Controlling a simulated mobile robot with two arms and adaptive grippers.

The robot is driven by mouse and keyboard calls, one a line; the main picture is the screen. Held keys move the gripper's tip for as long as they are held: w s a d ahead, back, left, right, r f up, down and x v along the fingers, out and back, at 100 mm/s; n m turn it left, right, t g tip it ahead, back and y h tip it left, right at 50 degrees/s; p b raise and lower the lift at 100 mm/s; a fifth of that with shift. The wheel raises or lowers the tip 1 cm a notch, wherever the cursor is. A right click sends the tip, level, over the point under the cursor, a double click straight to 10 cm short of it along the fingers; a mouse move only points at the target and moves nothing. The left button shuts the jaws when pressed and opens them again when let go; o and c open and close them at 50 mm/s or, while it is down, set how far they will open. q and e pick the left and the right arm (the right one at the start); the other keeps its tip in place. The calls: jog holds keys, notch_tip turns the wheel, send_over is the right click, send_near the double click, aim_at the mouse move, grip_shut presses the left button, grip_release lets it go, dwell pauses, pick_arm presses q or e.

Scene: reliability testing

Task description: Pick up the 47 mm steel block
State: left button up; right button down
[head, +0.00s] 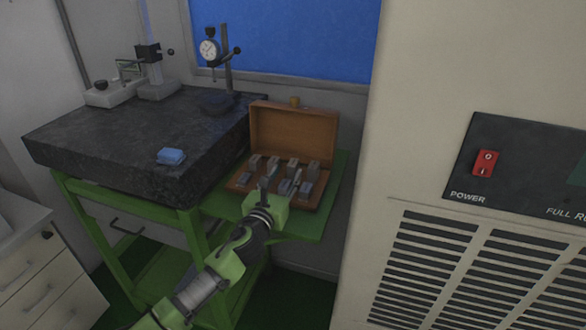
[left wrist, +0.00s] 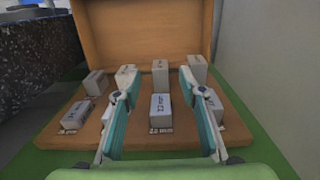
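Several grey steel blocks stand in two rows in an open wooden case (head: 305,130), which also fills the left wrist view (left wrist: 145,35). A front-row block (left wrist: 161,107) sits between my fingers in the left wrist view, lower than the fingertips; the label before it seems to read 22 mm. Another front block (left wrist: 213,103) is partly behind my right-hand finger; its marking is too small to read surely. I cannot tell which block is the 47 mm one. My left gripper (head: 281,184) is open and empty over the case, also in the left wrist view (left wrist: 157,76). My right gripper is out of view.
The case rests on a green shelf (head: 337,180) beside a dark granite plate (head: 110,135). The plate bears a dial gauge stand (head: 228,80) and a blue item (head: 171,156). A large beige cabinet (head: 420,150) stands close on the right.

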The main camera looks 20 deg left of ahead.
aim_at(291, 166)
pick_arm(q)
jog(key=shift+w+f, duration=0.1)
jog(key=shift+w, duration=2.1)
jog(key=shift+c, duration=0.5)
grip_shut()
